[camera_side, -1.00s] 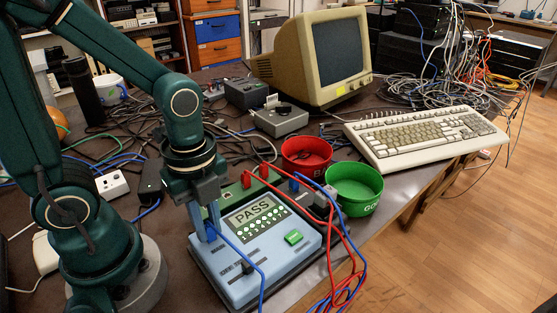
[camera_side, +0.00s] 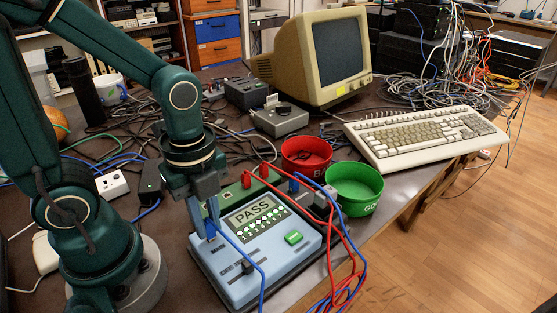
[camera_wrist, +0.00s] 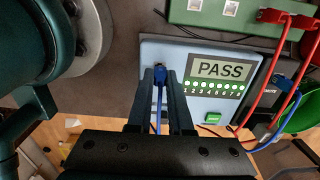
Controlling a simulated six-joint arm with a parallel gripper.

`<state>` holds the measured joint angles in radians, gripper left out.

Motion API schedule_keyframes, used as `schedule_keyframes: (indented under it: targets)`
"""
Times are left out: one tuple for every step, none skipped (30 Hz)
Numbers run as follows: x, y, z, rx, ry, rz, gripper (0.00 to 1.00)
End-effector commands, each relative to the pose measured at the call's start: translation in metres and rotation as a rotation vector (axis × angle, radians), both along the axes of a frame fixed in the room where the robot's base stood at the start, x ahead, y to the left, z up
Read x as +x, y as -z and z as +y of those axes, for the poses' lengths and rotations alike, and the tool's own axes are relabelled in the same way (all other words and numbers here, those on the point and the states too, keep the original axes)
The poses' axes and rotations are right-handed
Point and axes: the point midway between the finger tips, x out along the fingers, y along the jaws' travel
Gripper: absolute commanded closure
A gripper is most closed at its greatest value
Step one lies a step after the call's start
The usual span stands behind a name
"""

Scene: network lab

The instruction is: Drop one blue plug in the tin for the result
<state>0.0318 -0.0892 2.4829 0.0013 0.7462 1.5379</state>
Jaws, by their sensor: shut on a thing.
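The blue plug (camera_wrist: 160,78) is at the socket at the left edge of the light-blue tester (camera_side: 278,262), its cable running down across the case. My gripper (camera_side: 206,232) points down there, its fingers on either side of the plug and shut on it. I cannot tell whether the plug is fully seated. The tester's display (camera_wrist: 229,67) reads PASS above a row of lit green lamps. The green tin (camera_side: 356,200), marked GOOD, and the red tin (camera_side: 306,166), its label partly hidden, stand behind and right of the tester. The green tin's edge shows in the wrist view (camera_wrist: 304,112).
A green box (camera_wrist: 228,14) with red plugs (camera_wrist: 272,16) stands behind the tester. Red and blue cables (camera_side: 338,245) loop over the tester's right side. Another blue plug (camera_side: 294,185) stands near the red tin. A keyboard (camera_side: 425,137) lies beyond the tins.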

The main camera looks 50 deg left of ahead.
Motion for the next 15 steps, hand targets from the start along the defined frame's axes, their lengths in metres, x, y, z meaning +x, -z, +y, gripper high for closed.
schedule_keyframes:
  targets:
    - [0.000,-0.002,0.000,0.000,0.000,-0.002,1.00]
    - [0.000,-0.003,0.000,0.000,0.000,-0.001,1.00]
    - [0.000,-0.005,0.000,0.000,0.000,-0.002,1.00]
    - [0.000,-0.006,0.000,0.000,0.000,-0.003,1.00]
    - [0.000,-0.007,0.000,0.000,0.000,-0.003,1.00]
    - [0.000,-0.009,0.000,0.000,0.000,-0.002,1.00]
    - [0.000,-0.010,0.000,0.000,0.000,-0.002,1.00]
    - [0.000,-0.011,0.000,0.000,0.000,-0.002,1.00]
    - [0.000,-0.012,0.000,0.000,0.000,-0.002,1.00]
    - [0.000,-0.014,0.000,0.000,0.000,-0.001,1.00]
    - [0.000,-0.015,0.000,0.000,0.000,-0.002,1.00]
    - [0.000,-0.016,0.000,0.000,0.000,-0.002,1.00]
    - [0.000,-0.018,0.000,0.000,0.000,-0.002,1.00]
    - [0.000,-0.019,0.000,0.000,0.000,-0.002,1.00]
    - [0.000,-0.020,0.000,0.000,0.000,-0.002,1.00]
